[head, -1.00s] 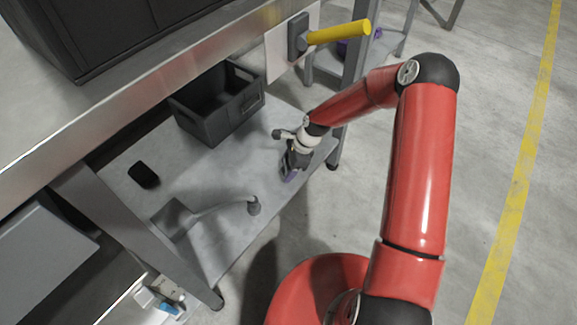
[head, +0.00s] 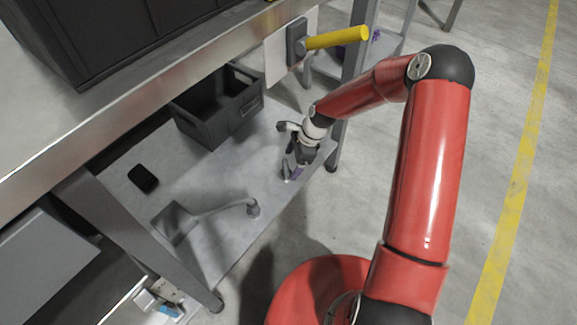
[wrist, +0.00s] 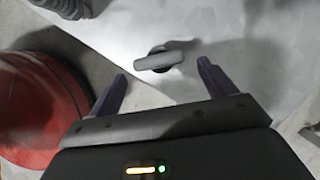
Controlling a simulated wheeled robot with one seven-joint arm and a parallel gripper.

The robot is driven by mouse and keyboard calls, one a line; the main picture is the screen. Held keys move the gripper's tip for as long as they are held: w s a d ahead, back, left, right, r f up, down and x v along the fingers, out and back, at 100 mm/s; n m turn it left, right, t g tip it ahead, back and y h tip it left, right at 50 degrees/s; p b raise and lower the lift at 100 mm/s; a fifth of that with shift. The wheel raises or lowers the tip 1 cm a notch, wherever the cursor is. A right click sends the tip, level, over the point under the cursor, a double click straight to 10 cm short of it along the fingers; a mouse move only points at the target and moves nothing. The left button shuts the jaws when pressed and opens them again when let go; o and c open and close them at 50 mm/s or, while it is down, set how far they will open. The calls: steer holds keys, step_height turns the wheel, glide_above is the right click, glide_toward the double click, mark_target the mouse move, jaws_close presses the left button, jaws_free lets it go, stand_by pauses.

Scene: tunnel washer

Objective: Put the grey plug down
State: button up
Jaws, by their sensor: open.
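The grey plug (wrist: 158,61) stands on the grey lower shelf in the wrist view, just beyond the gap between my fingertips. In the head view the plug (head: 286,171) shows as a small grey shape on the shelf beside my gripper. My gripper (wrist: 162,78) is open, its two purple-grey fingers spread apart, with nothing between them. In the head view my gripper (head: 296,172) is low over the right end of the shelf, partly hidden by my own wrist.
A yellow handle (head: 335,38) juts out above. The metal worktop (head: 120,105) overhangs the shelf's back.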

steer(key=v, duration=0.7)
steer(key=shift+r+p, duration=0.25)
steer(key=shift+p, duration=0.1)
